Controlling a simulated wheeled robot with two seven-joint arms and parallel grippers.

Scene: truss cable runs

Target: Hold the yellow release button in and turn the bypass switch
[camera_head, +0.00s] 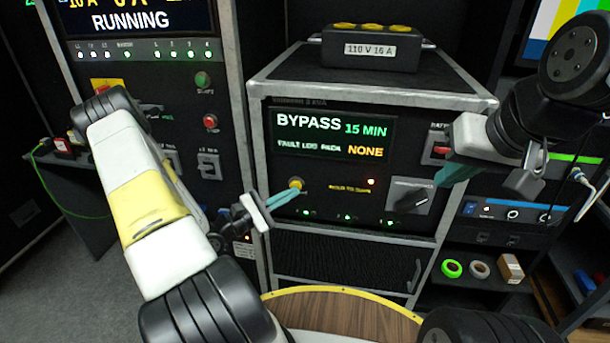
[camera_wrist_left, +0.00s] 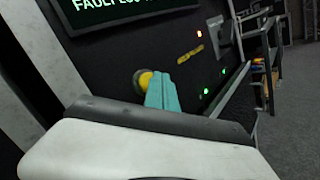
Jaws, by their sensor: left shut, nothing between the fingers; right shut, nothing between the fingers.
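The yellow release button (camera_head: 296,184) sits on the black panel below the bypass display. My left gripper (camera_head: 296,191) is shut, its teal fingertips at the button; in the left wrist view the fingertips (camera_wrist_left: 160,80) overlap the right side of the button (camera_wrist_left: 144,79). I cannot tell whether the button is pressed in. The bypass switch (camera_head: 411,197) is a black rotary knob on a light grey plate at the panel's right, its handle slanted. My right gripper (camera_head: 452,174) is shut and empty, its teal fingers above and right of the switch, apart from it in the picture.
The display (camera_head: 331,134) reads BYPASS 15 MIN. A red lamp (camera_head: 371,181) glows between button and switch. A black power box (camera_head: 371,50) stands on the cabinet. A round wooden table (camera_head: 345,310) is in front.

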